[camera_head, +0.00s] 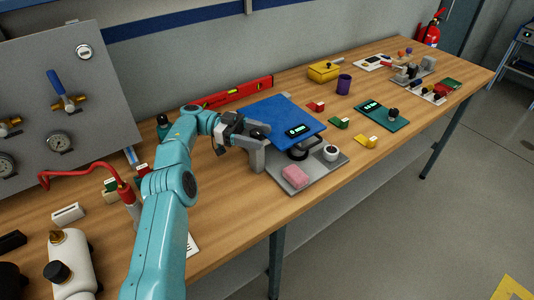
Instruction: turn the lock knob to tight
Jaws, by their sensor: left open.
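A blue seat-like plate (285,118) with a small lit display (297,130) stands over a grey base plate (312,172). A round white-topped knob (331,153) sits on the base near its right corner; I cannot tell for certain that it is the lock knob, or read its setting. A pink block (296,176) lies on the front of the base. My left gripper (261,148) is open at the left edge of the blue plate, apart from the white-topped knob. Whether it touches the plate is unclear. My right gripper is not in view.
A dark green board (382,116) with a display and dark knob lies to the right. A yellow block (366,141) is near the front edge. A red level (235,92) lies behind. A grey gauge panel (62,100) and white bottle (70,265) are at left.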

